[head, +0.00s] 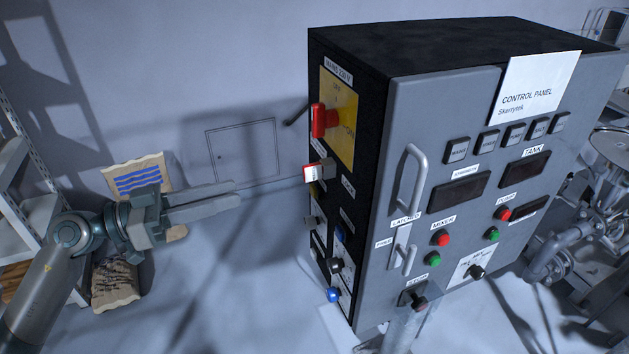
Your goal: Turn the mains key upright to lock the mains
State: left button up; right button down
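The black side of the control cabinet (347,75) carries a yellow plate (342,95) marked OFF and ON, with a red rotary handle (320,121) on it. Below the plate, a small key-like part with a red and white tag (312,173) sticks out sideways to the left. I take it for the mains key; its exact angle is hard to tell. My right gripper is out of view.
Lower on the black side are several knobs and switches, including a blue one (333,295). The grey front door has a handle (415,180) and buttons. Sacks (115,285) and a shelf (40,215) stand at left.

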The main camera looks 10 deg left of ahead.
pick_arm(q)
jog(key=shift+v, duration=0.95)
